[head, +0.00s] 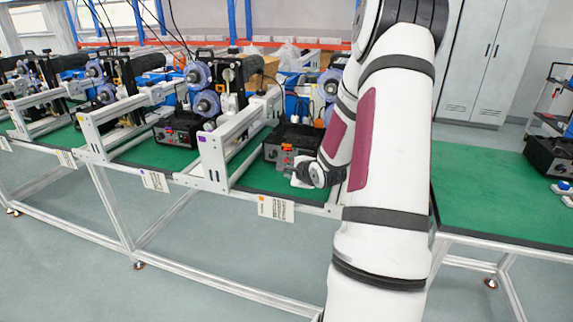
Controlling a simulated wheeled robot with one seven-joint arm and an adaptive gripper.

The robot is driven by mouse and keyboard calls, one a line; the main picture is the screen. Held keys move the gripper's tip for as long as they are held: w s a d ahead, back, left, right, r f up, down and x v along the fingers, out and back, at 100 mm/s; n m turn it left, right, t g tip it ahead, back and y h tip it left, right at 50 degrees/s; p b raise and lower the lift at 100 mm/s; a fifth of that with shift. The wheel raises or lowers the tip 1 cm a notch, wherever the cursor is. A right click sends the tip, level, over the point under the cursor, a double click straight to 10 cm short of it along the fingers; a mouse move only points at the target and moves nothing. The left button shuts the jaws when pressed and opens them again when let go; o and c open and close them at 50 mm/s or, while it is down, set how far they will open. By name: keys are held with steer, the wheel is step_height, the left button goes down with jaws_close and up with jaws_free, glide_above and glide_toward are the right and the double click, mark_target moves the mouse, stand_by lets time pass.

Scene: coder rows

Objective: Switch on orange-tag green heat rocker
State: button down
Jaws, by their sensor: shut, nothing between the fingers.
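A label card with an orange tag (276,208) hangs on the front edge of the bench, below the bay where my arm reaches. A black control box (290,138) stands in that bay on the green mat. Small red or orange parts show on its front. The green heat rocker cannot be made out at this size. My gripper (299,174) is low at the front right of this box, close to its front face. It is shut and holds nothing. Whether it touches the box cannot be told. My arm hides the bay's right side.
More bays with black boxes (178,129), aluminium frames (212,160) and purple-blue spools (207,104) line the bench to the left. An upright frame post stands just left of this bay.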

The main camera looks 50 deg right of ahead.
stand_by(0.3)
steer(key=shift+w, duration=0.1)
steer(key=d, duration=0.2)
steer(key=w+d, duration=0.1)
steer(key=d, duration=0.1)
steer(key=w+d+f, duration=0.1)
steer(key=d, duration=0.1)
steer(key=shift+w+d+b, duration=0.1)
steer(key=shift+w+b, duration=0.1)
steer(key=shift+b, duration=0.15)
steer(key=shift+w+d+f+p, duration=0.1)
steer(key=shift+w+d+p, duration=0.15)
steer(key=shift+d, duration=0.2)
steer(key=shift+w+d+f+p, duration=0.15)
steer(key=shift+d+p, duration=0.15)
steer(key=shift+d, duration=0.15)
steer(key=shift+w+d+p, duration=0.3)
steer(key=shift+d+p, duration=0.4)
steer(key=shift+p, duration=0.15)
stand_by(1.1)
steer(key=shift+a, duration=0.1)
steer(key=shift+s+a+r+p, duration=0.1)
steer(key=shift+s+a+p, duration=0.3)
steer(key=shift+a, duration=0.2)
